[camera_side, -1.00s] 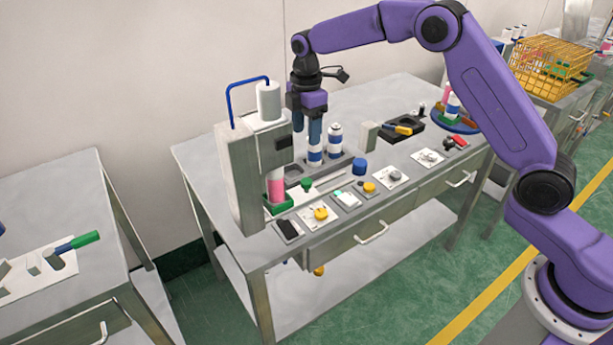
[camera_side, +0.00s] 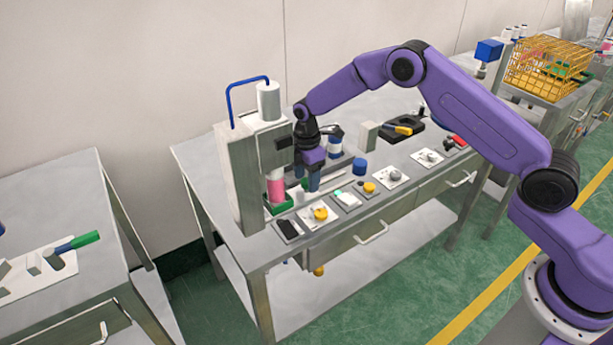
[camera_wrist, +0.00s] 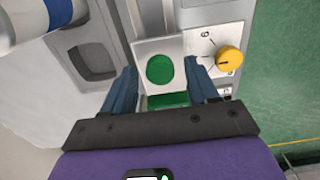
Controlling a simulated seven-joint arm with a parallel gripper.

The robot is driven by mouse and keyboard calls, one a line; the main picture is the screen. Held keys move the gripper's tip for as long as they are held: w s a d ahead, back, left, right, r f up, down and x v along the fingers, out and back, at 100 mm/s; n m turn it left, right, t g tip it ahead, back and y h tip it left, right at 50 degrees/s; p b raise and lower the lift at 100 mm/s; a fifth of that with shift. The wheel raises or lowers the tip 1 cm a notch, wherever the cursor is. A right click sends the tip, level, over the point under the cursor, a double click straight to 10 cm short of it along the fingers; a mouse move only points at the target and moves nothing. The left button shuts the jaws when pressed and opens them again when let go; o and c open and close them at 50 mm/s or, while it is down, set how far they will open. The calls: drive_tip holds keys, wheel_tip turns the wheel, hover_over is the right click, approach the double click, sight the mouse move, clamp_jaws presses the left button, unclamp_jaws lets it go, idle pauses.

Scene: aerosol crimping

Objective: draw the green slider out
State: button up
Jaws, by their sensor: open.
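The green slider shows in the wrist view as a round green knob (camera_wrist: 160,69) on a pale square plate (camera_wrist: 146,49), with a green strip (camera_wrist: 167,100) beside the plate. In the side view, a green holder (camera_side: 278,209) sits at the foot of the press with a pink can (camera_side: 276,188) standing in it. My gripper (camera_side: 313,186) is low, just right of the press, and largely hides the knob there. In the wrist view, my gripper (camera_wrist: 161,72) is open, with one finger on each side of the knob. I cannot tell whether the fingers touch it.
The press (camera_side: 248,175) stands close on the left. A yellow dial (camera_wrist: 229,59) lies right of the fingers in the wrist view. A grey rack (camera_wrist: 92,61) and a white-and-blue can (camera_wrist: 35,20) are on the left. Small panels line the table's front edge.

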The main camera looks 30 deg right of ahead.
drive_tip(key=shift+f, duration=0.1)
clamp_jaws()
drive_tip(key=d, duration=1.2)
drive_tip(key=shift+d, duration=0.35)
unclamp_jaws()
drive_tip(key=shift+d, duration=0.1)
drive_tip(key=shift+a, duration=0.2)
wheel_tip(320, 180, up, 18)
drive_tip(key=shift+f, duration=0.25)
